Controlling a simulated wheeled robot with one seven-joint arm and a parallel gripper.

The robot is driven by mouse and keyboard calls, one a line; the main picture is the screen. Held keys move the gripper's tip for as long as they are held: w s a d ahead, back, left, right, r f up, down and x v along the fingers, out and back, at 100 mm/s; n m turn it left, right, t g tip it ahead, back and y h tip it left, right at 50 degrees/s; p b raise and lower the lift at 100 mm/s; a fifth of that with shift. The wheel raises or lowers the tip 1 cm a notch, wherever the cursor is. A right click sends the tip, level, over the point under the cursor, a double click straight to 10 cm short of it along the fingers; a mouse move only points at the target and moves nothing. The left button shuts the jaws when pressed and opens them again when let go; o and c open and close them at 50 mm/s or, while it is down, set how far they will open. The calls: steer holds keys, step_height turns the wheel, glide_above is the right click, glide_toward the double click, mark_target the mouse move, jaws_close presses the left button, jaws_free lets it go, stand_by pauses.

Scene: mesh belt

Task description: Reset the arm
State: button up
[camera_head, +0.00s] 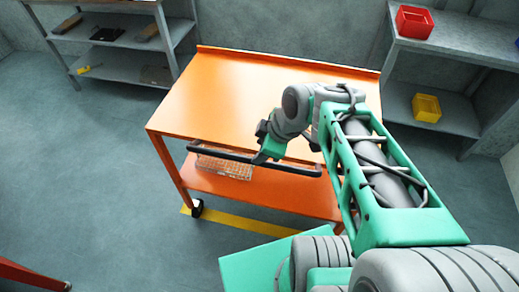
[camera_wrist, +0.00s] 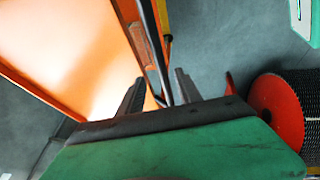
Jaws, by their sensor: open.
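My gripper (camera_head: 262,157) is at the front edge of the orange cart (camera_head: 225,95), by its black handle bar (camera_head: 295,168). In the wrist view its two dark fingers (camera_wrist: 160,92) stand apart. The black bar (camera_wrist: 153,45) runs into the space between them, and nothing looks clamped. Whether a finger touches the bar I cannot tell. My arm reaches in from the lower right and hides the cart's right side.
The cart's top is bare. A wire-mesh item (camera_head: 225,166) lies on its lower shelf. Grey shelves with a red bin (camera_head: 413,22) and a yellow bin (camera_head: 426,107) stand at right. Another rack (camera_head: 120,45) stands at left. A red-flanged roll (camera_wrist: 276,108) shows in the wrist view.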

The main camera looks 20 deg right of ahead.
steer(key=s+d+f+m+g+h, duration=0.1)
steer(key=s+d+m+h, duration=0.15)
steer(key=m, duration=0.45)
steer(key=s+d+m+g+h, duration=0.1)
steer(key=s+d+m, duration=0.25)
steer(key=m, duration=0.35)
steer(key=a+r, duration=0.1)
steer(key=w+a+n, duration=0.1)
steer(key=a, duration=0.1)
steer(key=a+r+n+t, duration=0.1)
steer(key=a, duration=0.1)
steer(key=shift+w+r+y, duration=0.3)
steer(key=shift+w+y, duration=0.05)
steer(key=shift+w, duration=0.05)
